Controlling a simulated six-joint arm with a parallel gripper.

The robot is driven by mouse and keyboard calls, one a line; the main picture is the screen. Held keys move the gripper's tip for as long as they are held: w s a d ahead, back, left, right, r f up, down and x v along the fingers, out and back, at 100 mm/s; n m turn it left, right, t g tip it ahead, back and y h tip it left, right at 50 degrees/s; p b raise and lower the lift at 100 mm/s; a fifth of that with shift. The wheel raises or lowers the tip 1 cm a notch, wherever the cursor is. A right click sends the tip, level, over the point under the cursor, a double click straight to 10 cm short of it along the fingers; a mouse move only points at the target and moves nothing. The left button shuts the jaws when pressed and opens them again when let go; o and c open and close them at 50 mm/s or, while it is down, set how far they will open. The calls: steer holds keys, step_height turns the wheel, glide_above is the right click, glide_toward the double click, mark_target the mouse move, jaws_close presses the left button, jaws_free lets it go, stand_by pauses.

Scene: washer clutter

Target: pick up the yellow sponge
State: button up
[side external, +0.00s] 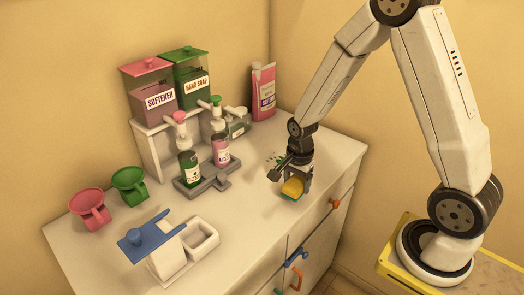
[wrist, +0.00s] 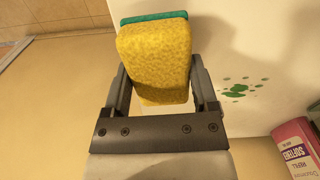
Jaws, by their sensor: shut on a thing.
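The yellow sponge (side external: 293,188) has a green layer on one face. My gripper (side external: 290,178) is shut on it near the front right part of the white counter in the side external view. In the wrist view the sponge (wrist: 154,55) sits between the two fingers of my gripper (wrist: 155,85), its green layer (wrist: 153,17) at the top edge. I cannot tell for sure whether the sponge is touching the counter or just above it.
Green spots (wrist: 238,89) lie on the counter near my gripper. A pink softener pack (side external: 263,92) stands at the back. The counter's front edge is close.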

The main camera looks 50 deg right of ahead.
mark_target(297, 181)
steer(key=shift+r, duration=3.25)
steer(key=o, duration=0.4)
steer(key=shift+c, duration=1.5)
steer(key=w+d+f, duration=0.2)
steer(key=w+d, duration=0.8)
steer(key=d, duration=0.1)
steer(key=shift+d, duration=0.15)
